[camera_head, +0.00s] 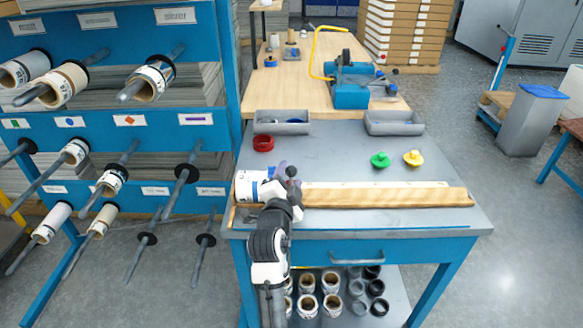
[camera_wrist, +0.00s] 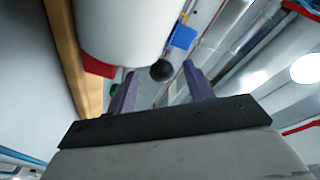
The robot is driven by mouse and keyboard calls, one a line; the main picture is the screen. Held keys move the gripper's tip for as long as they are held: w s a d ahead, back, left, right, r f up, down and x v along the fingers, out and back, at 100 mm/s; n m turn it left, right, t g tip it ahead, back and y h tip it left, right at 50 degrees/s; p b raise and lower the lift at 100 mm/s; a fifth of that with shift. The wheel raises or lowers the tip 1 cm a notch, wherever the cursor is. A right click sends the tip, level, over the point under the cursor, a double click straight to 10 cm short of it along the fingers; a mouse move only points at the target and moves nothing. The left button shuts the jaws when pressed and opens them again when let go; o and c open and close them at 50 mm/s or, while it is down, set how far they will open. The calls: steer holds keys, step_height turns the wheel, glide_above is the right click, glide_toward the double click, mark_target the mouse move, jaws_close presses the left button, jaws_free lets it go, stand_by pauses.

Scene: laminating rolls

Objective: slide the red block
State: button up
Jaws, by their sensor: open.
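In the wrist view a small red block (camera_wrist: 97,66) shows partly, between a white roll (camera_wrist: 125,28) and a wooden rail (camera_wrist: 70,65). The roll hides part of it. In the head view I cannot make out the red block; the roll (camera_head: 250,186) and my arm may cover it. My gripper (camera_wrist: 160,88) is open, its two purple fingers apart. A dark round knob (camera_wrist: 162,70) appears beyond the fingertips, near the gap. In the head view my gripper (camera_head: 281,170) is beside the right end of the roll, over the bench. I cannot tell whether it touches anything.
The wooden rail (camera_head: 390,198) runs along the bench front. Two grey trays (camera_head: 283,122) (camera_head: 394,123) line the back. A blue rack (camera_head: 130,135) of rolls stands left. The bench's right side is clear.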

steer(key=shift+w+d, duration=0.15)
steer(key=shift+w, duration=0.55)
steer(key=shift+w+d, duration=0.1)
steer(key=shift+w, duration=0.55)
steer(key=shift+c, duration=0.4)
jaws_close()
